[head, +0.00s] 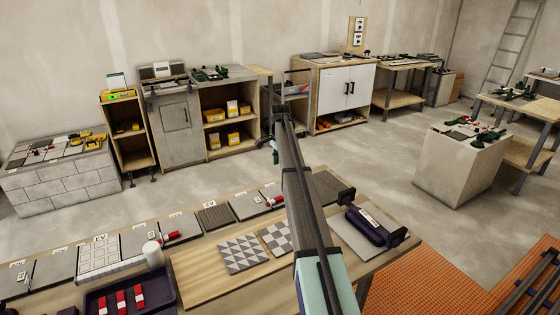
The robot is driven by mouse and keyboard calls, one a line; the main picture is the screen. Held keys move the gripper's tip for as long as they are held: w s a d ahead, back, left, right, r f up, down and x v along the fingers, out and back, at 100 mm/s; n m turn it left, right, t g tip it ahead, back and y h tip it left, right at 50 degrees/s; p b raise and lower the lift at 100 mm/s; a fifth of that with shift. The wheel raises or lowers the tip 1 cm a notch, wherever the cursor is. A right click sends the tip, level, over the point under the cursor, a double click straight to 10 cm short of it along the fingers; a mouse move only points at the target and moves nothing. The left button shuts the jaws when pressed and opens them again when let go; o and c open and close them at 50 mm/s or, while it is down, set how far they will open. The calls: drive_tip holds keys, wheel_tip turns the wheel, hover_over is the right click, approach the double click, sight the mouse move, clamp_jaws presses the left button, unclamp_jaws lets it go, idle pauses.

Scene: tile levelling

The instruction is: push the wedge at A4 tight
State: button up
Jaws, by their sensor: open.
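My arm rises from the bottom edge through the middle of the head view and narrows towards the back. I cannot make out my gripper or its fingers. A row of small tile stations with cards runs along the workbench (205,262). One red wedge (170,237) lies at a grey tile left of the middle. Another red piece (275,200) is by a tile just left of my arm. The card marks are too small to read, so I cannot tell which wedge is at A4, nor whether it is tight.
A dark tray (160,289) with several red wedges (138,293) stands at the front left, beside a white cylinder (152,252). Patterned tiles (243,254) lie mid-bench. A purple tool (369,225) sits between black supports on the right. Shelves and other benches stand behind, across open floor.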

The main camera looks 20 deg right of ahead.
sight(280, 197)
wheel_tip(280, 197, down, 17)
drive_tip(key=p, duration=0.3)
drive_tip(key=shift+f+p, duration=0.2)
drive_tip(key=shift+p, duration=0.2)
clamp_jaws()
idle(0.3)
